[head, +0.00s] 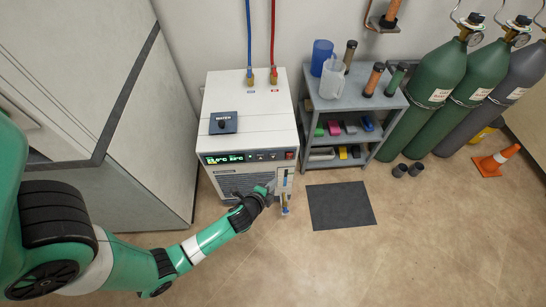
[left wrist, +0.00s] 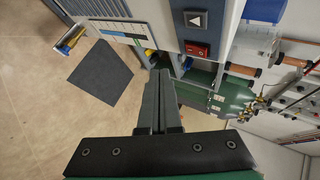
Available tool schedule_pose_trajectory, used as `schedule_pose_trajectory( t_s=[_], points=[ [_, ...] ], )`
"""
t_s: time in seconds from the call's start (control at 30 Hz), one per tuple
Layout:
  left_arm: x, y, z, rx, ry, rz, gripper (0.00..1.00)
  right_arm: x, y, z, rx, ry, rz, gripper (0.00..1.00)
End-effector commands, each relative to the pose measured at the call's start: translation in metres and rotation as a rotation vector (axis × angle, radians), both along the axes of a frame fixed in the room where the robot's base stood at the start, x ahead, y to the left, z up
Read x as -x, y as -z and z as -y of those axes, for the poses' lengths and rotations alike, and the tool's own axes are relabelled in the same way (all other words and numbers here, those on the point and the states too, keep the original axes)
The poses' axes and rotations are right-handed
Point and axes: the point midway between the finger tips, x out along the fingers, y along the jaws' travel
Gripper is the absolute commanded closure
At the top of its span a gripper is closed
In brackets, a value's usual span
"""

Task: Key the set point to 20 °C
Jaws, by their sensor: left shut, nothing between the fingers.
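The white chiller (head: 250,118) stands against the wall. Its front panel has a dark display (head: 225,158) with green digits, too small to read surely, and small keys (head: 262,156) to its right. In the left wrist view one key with an arrow (left wrist: 196,19) shows, beside the red rocker switch (left wrist: 197,49). That switch (head: 290,155) sits at the panel's right end in the head view. My left gripper (head: 268,187) is shut and empty, in front of the chiller and below the panel in the picture. Its closed fingers (left wrist: 159,77) also show in the left wrist view. My right gripper is out of view.
A level gauge (head: 284,180) and a brass drain valve (head: 285,208) are on the chiller's lower right front. A grey shelf cart (head: 353,95) stands to the right, with green gas cylinders (head: 429,80) beyond. A dark mat (head: 341,205) lies on the floor.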

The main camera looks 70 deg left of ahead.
Motion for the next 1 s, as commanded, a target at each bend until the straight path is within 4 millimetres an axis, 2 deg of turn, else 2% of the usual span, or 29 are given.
schedule_pose_trajectory(
  t_s=[0.3,0.5,0.67,1.0],
  points=[
    [-0.013,-0.003,-0.045,0.001,-0.006,0.002,1.0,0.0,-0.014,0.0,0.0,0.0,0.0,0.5],
    [-0.02,-0.002,-0.066,0.001,-0.003,0.001,1.0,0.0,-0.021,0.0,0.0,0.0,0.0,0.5],
    [-0.022,-0.001,-0.074,0.0,-0.002,0.002,1.0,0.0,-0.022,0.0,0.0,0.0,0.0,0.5],
    [-0.022,0.0,-0.075,-0.001,-0.002,0.002,1.0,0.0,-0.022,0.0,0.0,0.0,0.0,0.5]
  ],
)
